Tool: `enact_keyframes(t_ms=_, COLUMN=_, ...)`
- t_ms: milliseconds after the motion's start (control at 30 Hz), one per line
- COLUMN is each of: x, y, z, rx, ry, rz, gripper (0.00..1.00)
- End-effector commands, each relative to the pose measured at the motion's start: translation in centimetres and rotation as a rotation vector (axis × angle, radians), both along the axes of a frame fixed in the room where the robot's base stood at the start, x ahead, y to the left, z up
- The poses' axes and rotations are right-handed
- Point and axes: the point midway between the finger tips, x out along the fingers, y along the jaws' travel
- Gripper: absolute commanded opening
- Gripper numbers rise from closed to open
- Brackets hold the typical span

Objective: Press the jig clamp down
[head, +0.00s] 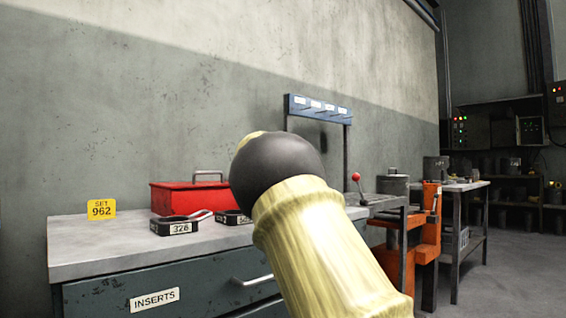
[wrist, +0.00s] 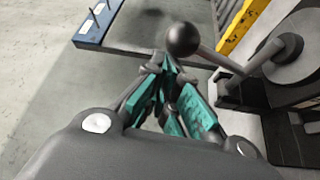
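In the wrist view, a dark ball knob (wrist: 183,39) sits on the end of a slim grey lever (wrist: 222,61). The lever runs right and down toward a dark block with a round grey part (wrist: 290,50). It looks like the jig clamp's handle, but I cannot be sure. My gripper (wrist: 165,62) has teal-padded fingers that meet at the tips, with nothing seen between them. The fingertips are just below the knob in the picture; I cannot tell whether they touch it. In the head view my own arm hides the gripper.
A grey bench (head: 85,247) with an INSERTS drawer holds a red toolbox (head: 188,197), a yellow SET 962 sign (head: 101,208) and dark labelled inserts (head: 177,225). A blue labelled rack (head: 318,106) stands behind. A red-knobbed lever (head: 356,177) and orange stand (head: 430,235) are to the right.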

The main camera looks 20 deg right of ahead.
Motion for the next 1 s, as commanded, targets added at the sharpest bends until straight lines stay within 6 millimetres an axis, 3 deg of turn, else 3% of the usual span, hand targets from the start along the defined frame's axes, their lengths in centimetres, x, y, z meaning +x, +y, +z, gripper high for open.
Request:
enact_keyframes(t_ms=467, x=0.0, y=-0.3, z=-0.2, rx=0.003, ry=0.003, rz=-0.008, gripper=0.00)
enact_keyframes(t_ms=1000, x=2.0, y=1.6, z=2.0, rx=0.000, ry=0.002, rz=-0.003, gripper=0.00)
